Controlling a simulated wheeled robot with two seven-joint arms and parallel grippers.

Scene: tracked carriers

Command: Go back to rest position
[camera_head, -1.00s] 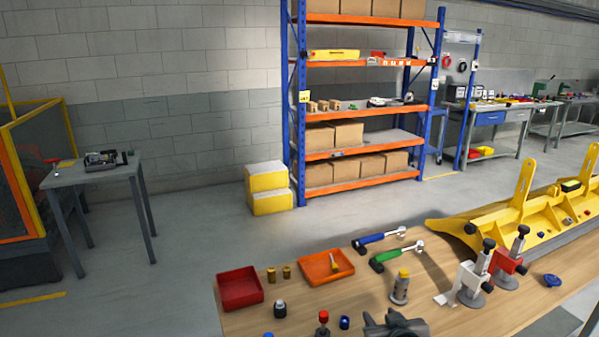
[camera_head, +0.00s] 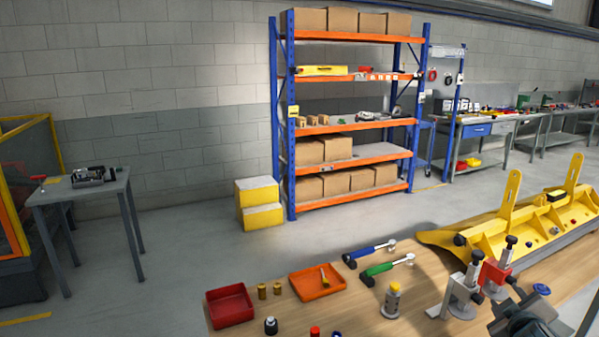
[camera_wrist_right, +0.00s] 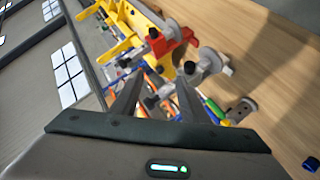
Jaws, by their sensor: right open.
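My right gripper (camera_head: 522,318) is at the bottom right of the head view, over the near right part of the wooden workbench (camera_head: 415,290), close to the red clamp-like tool (camera_head: 494,273) and the white one (camera_head: 462,290). In the right wrist view its two dark fingers (camera_wrist_right: 160,98) stand apart with nothing held between them. Beyond them, that view shows the red tool (camera_wrist_right: 165,42), the grey-white tool (camera_wrist_right: 208,62) and the yellow carrier (camera_wrist_right: 122,22). My left gripper is not in view.
On the bench are a red tray (camera_head: 230,306), an orange tray (camera_head: 317,283), blue (camera_head: 367,253) and green (camera_head: 386,268) hammers, and a yellow-capped cylinder (camera_head: 391,302). A long yellow carrier (camera_head: 520,225) lies at the right.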

